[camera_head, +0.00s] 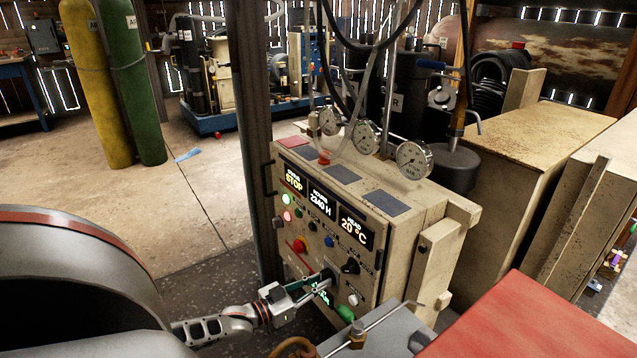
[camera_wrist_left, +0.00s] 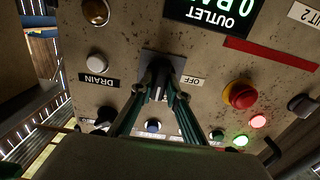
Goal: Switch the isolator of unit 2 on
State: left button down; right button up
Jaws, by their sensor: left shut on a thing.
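The beige control panel (camera_head: 330,235) stands in the middle of the head view, its face towards me. My left gripper (camera_head: 325,281) reaches its lower part from the left. In the left wrist view the panel appears upside down, with a label ending in "IT 2" (camera_wrist_left: 306,14) at the top right. There the left fingertips (camera_wrist_left: 160,90) are shut on a dark rotary handle, the isolator (camera_wrist_left: 159,72), on a grey square plate. An "OFF" label (camera_wrist_left: 193,81) is beside the plate. The fingers partly hide the handle, so its exact angle is unclear. My right gripper is not in view.
A red mushroom button (camera_wrist_left: 240,94), lit red lamp (camera_wrist_left: 259,121) and lit green lamp (camera_wrist_left: 240,140) are near the fingers. A black selector (camera_head: 350,266) is close right of the gripper. Gauges (camera_head: 413,160) stand on top. A grey drum (camera_head: 75,270) is at left.

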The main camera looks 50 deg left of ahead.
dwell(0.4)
pick_arm(q)
jog(key=c, duration=2)
grip_release()
jog(key=shift+o, duration=0.2)
jog(key=s+a, duration=0.1)
jog(key=s, duration=1.1)
